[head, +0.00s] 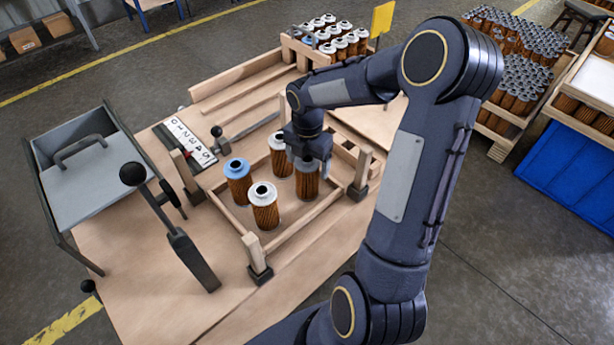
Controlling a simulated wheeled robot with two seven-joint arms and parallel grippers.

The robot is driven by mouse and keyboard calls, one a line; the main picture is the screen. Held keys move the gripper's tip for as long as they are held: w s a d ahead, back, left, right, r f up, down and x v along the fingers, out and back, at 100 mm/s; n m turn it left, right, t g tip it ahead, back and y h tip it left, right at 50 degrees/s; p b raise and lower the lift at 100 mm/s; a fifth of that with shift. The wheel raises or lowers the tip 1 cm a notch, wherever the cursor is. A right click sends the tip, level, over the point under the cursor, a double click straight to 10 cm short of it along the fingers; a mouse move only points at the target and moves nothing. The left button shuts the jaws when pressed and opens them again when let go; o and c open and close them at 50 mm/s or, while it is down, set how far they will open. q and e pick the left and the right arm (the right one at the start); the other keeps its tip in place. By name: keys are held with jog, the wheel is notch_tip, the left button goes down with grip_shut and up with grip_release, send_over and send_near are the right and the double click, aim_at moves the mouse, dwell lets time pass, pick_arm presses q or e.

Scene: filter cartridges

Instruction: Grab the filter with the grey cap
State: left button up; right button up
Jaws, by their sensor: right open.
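Several filters with brown pleated bodies stand upright in a wooden frame (290,232) on the workbench. The filter with the grey cap (307,188) is at the right of the group, its top partly hidden by my right gripper (311,158). The right gripper points down over this filter and is open. I cannot tell whether its fingers touch the cap. A blue-capped filter (237,185) stands at the left, a white-capped one (265,212) in front and another pale-capped one (280,160) behind. My left gripper is not in view.
A grey lidded bin (80,175) and a black-knobbed lever (165,215) are at the left of the bench. A wooden rack of more filters (330,40) is at the back. A yellow plate (382,18) stands beside it. Filter pallets (515,75) and a blue crate (570,170) are at the right.

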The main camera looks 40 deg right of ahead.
jog(key=shift+f, duration=0.55)
jog(key=c, duration=1)
jog(key=shift+c, duration=0.2)
